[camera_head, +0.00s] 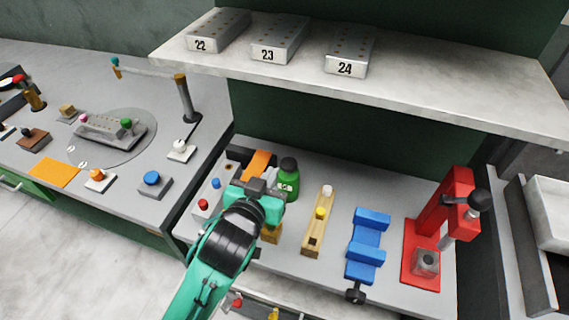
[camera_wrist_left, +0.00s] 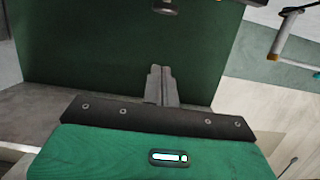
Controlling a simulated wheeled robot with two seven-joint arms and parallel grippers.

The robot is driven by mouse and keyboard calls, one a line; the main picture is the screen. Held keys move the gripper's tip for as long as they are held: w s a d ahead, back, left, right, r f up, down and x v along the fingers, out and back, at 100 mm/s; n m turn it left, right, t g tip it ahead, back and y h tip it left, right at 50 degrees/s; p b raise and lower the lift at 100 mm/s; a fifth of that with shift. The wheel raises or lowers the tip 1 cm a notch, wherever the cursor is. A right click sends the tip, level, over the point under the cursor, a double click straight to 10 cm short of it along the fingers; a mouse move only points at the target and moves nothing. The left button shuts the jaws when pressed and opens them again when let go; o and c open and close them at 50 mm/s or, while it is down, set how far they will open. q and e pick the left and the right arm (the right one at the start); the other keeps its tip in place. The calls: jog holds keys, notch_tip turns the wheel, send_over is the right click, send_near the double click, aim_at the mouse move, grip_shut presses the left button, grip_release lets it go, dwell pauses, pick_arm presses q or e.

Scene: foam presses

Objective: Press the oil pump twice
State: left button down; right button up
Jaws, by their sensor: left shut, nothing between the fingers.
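A green bottle with a black top (camera_head: 288,184), which looks like the oil pump, stands upright on the grey bench. My left gripper (camera_head: 258,186) is just left of the bottle in the head view. I cannot tell whether it touches the bottle. In the left wrist view my fingers (camera_wrist_left: 161,84) are together, with nothing held between them. The bottle cannot be made out in that view. My right gripper is not in view.
Red and blue buttons (camera_head: 203,204) and an orange part (camera_head: 258,164) are left of the bottle. A wooden block with a yellow knob (camera_head: 314,236), a blue vise (camera_head: 366,242) and a red press (camera_head: 445,222) stand to the right. A shelf (camera_head: 400,88) overhangs behind.

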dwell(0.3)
pick_arm(q)
jog(key=p, duration=0.3)
send_over(285, 170)
jog(key=s, duration=0.1)
notch_tip(285, 170, down, 2)
jog(key=f, duration=0.3)
jog(key=shift+w+f, duration=0.15)
jog(key=shift+w, duration=0.15)
jog(key=shift+f+p, duration=0.3)
jog(key=shift+f, duration=0.25)
notch_tip(285, 170, down, 2)
jog(key=shift+f+b, duration=0.25)
jog(key=shift+b, duration=0.4)
jog(key=shift+s+r, duration=0.1)
jog(key=shift+a, duration=0.1)
